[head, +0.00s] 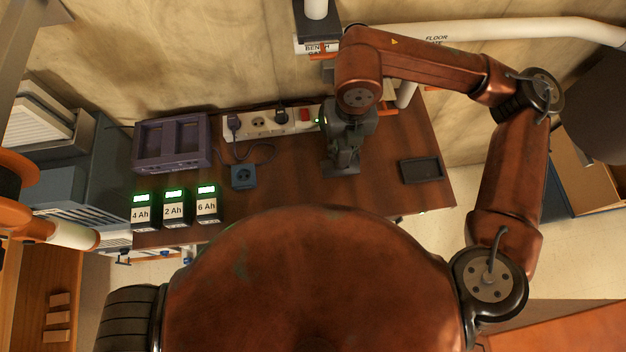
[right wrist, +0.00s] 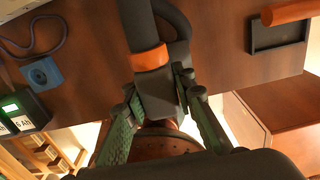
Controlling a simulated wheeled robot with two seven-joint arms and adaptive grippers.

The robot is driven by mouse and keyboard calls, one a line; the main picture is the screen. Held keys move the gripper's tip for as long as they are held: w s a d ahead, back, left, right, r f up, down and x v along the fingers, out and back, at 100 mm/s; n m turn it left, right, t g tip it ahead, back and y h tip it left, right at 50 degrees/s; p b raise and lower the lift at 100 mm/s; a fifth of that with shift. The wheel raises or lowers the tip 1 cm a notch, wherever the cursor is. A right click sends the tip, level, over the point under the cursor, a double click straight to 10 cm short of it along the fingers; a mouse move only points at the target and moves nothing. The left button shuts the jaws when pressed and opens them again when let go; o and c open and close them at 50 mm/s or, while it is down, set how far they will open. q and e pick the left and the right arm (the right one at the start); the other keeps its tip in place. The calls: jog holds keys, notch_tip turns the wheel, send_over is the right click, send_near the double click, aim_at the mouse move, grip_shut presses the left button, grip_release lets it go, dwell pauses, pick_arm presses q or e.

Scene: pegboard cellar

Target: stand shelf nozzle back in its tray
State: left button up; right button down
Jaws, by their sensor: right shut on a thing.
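My right gripper (head: 342,160) is above the brown bench, left of the small dark tray. In the right wrist view my right gripper (right wrist: 155,100) is shut on a dark grey nozzle (right wrist: 152,82) with an orange band, its fingers on either side of the lower body. A grey tube runs up from the band. In the head view the arm and gripper largely hide the nozzle. The shallow dark tray (head: 421,170) lies empty at the bench's right end; it also shows in the right wrist view (right wrist: 278,47). My left gripper is not in view.
Three labelled batteries (head: 173,210) stand at the front left of the bench (head: 290,185). A purple rack (head: 171,142), a blue socket (head: 243,176) and a power strip (head: 270,124) lie behind them. A white pipe (head: 500,30) crosses the back. An orange bar (right wrist: 290,12) overlaps the tray's far edge in the wrist view.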

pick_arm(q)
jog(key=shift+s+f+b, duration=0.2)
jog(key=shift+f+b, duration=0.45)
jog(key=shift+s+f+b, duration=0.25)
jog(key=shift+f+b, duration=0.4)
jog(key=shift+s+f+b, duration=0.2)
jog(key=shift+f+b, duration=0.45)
pick_arm(e)
jog(key=d, duration=2.4)
jog(key=shift+w+d+r, duration=0.2)
jog(key=shift+w+d, duration=0.05)
jog(key=shift+d, duration=0.05)
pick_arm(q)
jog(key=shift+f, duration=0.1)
pick_arm(e)
jog(key=shift+f, duration=0.15)
pick_arm(q)
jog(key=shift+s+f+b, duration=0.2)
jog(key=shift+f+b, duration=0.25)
jog(key=shift+b, duration=0.05)
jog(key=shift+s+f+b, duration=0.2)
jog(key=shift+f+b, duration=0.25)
jog(key=shift+b, duration=0.05)
pick_arm(e)
jog(key=shift+f, duration=1.4)
